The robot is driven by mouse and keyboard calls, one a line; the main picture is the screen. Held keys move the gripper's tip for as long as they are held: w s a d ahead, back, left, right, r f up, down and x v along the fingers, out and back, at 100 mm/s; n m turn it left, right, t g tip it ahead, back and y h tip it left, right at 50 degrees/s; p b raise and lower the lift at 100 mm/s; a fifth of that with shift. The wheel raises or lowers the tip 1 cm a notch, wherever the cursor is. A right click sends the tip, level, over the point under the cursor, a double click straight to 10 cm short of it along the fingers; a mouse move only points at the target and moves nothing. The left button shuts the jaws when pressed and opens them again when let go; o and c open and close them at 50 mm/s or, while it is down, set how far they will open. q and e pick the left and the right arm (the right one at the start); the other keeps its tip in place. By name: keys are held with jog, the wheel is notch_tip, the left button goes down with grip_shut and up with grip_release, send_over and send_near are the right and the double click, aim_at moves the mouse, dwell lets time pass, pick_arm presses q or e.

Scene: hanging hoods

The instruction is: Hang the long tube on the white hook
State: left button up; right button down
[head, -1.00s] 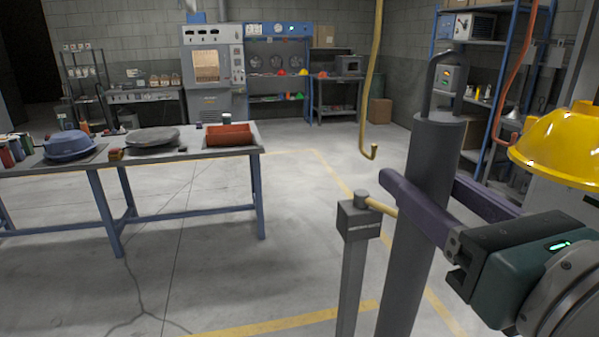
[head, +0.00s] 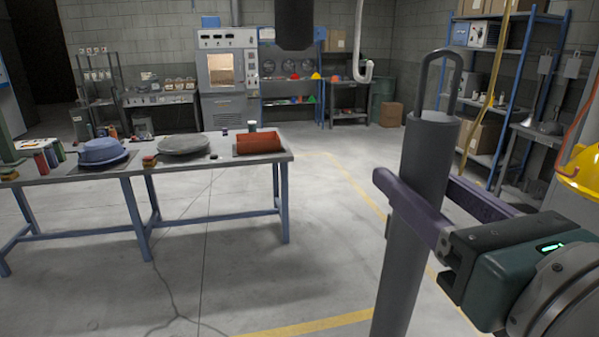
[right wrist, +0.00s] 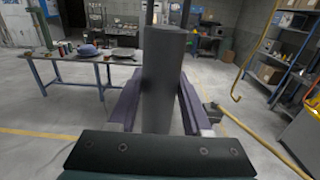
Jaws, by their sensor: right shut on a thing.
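The long tube (head: 424,160) is a grey cylinder with a dark loop (head: 440,75) at its top. It stands upright, and its lower end runs out of the head view. My right gripper (head: 415,185) is shut on the tube, one purple finger on each side below the top. The tube also fills the middle of the right wrist view (right wrist: 164,80). The white hook (head: 364,72) hangs from above, left of the loop in the head view and apart from it; its upturned tip points right. My left gripper is not in view.
A dark cylinder (head: 294,22) hangs at the top edge, left of the white hook. A yellow hook (right wrist: 237,96) hangs at the right. A yellow hood (head: 585,172) is at the right edge. A blue-legged table (head: 215,163) stands left. The central floor is clear.

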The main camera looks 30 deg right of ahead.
jog(key=p+x, duration=0.1)
jog(key=x, duration=0.6)
jog(key=shift+p, duration=0.3)
jog(key=shift+w+d, duration=0.15)
jog(key=shift+w, duration=0.45)
dwell(0.5)
jog(key=shift+p+x, duration=0.45)
jog(key=shift+x, duration=0.6)
